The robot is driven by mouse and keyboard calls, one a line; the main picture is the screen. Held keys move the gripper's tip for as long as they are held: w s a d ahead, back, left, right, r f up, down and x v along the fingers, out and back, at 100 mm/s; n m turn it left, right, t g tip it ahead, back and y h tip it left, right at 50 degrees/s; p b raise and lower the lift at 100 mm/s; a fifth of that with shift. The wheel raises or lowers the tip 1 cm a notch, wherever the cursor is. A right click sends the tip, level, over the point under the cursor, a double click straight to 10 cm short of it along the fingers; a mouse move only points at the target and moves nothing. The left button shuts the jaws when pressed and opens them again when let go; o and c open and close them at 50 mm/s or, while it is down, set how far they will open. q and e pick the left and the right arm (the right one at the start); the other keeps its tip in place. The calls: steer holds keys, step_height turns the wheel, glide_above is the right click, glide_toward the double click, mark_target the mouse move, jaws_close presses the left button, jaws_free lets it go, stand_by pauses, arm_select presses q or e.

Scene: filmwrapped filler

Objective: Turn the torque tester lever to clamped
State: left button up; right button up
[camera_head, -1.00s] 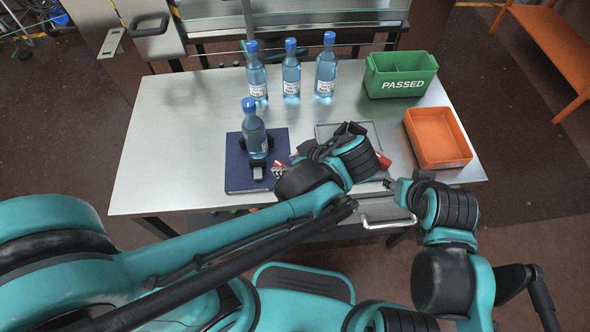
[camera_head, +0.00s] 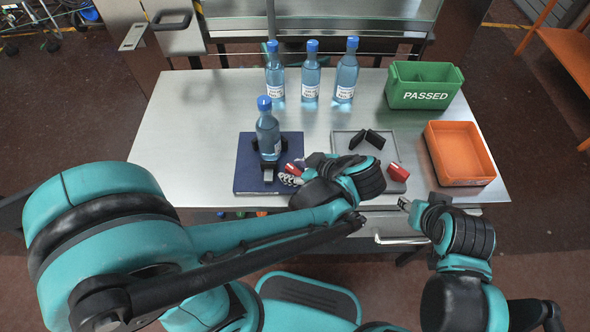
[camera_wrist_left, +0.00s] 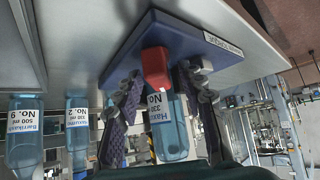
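The torque tester (camera_head: 245,176) is a dark blue base on the table, with an upright blue-capped bottle (camera_head: 268,135) held in its black clamp. Its red lever handle (camera_head: 293,168) is at the base's right side, partly hidden by my left gripper (camera_head: 291,176). In the left wrist view the tester (camera_wrist_left: 215,50) appears upside down, and the red handle (camera_wrist_left: 155,68) lies between the two spread fingers of the left gripper (camera_wrist_left: 158,82), with gaps visible on both sides. My right gripper (camera_head: 404,204) is at the table's front edge, away from the tester; its finger opening is unclear.
Three bottles (camera_head: 311,75) stand at the back. A grey tray (camera_head: 341,142) holds black pieces (camera_head: 366,139) and a red block (camera_head: 397,172). A green PASSED bin (camera_head: 420,97) and an orange bin (camera_head: 460,153) stand at the right. The table's left side is clear.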

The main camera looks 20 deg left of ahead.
arm_select(q)
jaws_close()
steer(key=m+t+h+p, duration=0.1)
steer(key=m+t+p, duration=0.1)
steer(key=m, duration=0.2)
steer(key=shift+r+h, duration=0.1)
steer(key=shift+h, duration=0.3)
steer(key=m+t+h+p, duration=0.2)
steer(key=m+h, duration=0.1)
steer(key=m, duration=0.2)
steer(key=shift+a+h, duration=0.1)
steer(key=shift+h, duration=0.3)
steer(key=m+h, duration=0.3)
steer(key=m, duration=0.1)
steer(key=shift+m+t+p, duration=0.3)
steer(key=shift+p, duration=0.05)
steer(key=shift+m+g+h, duration=0.5)
steer(key=shift+m+h, duration=1.2)
steer(key=shift+m, duration=0.4)
steer(key=shift+s, duration=0.1)
